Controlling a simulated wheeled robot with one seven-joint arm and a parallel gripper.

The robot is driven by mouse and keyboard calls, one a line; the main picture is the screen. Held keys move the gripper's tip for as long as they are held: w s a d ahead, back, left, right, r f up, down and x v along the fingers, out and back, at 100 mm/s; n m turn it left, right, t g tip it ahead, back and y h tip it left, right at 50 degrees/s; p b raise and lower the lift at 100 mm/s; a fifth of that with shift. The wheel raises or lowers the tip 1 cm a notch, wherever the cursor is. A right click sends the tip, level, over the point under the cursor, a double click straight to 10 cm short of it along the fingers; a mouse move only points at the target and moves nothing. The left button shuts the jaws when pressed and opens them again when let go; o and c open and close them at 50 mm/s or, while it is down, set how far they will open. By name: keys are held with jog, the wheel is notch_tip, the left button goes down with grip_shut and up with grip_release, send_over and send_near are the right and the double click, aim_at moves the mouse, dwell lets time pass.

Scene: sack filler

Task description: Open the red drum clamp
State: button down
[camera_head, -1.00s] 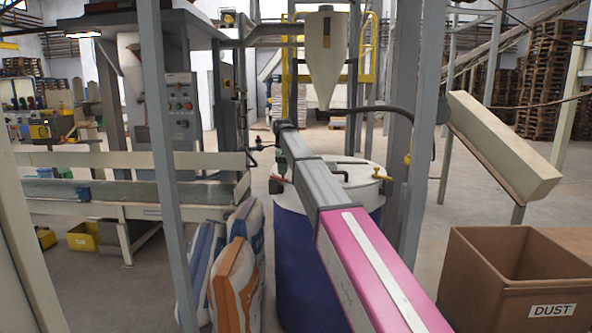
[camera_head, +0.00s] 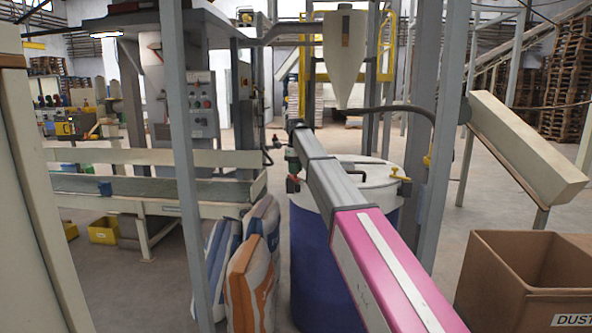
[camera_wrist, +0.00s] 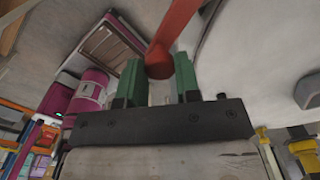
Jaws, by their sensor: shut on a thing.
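The blue drum (camera_head: 312,265) with a pale lid (camera_head: 378,175) stands at the middle, partly behind my arm. My gripper (camera_head: 292,167) is at the lid's left edge. The red drum clamp (camera_head: 293,186) shows there as a small red piece. In the wrist view the red clamp's lever (camera_wrist: 174,35) comes down from the top, its round end between the green fingers of my gripper (camera_wrist: 158,78). The gripper is shut on that end. The rest of the clamp is out of the wrist view.
Grey posts (camera_head: 184,170) stand left and right of the drum. Filled sacks (camera_head: 250,280) lean close on its left. A cardboard dust box (camera_head: 515,275) stands at the right. A pale cone hopper (camera_head: 345,60) and dark hose (camera_head: 400,115) are behind the drum.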

jog(key=c, duration=0.8)
grip_release()
notch_tip(320, 180, up, 11)
jog(key=shift+f, duration=0.1)
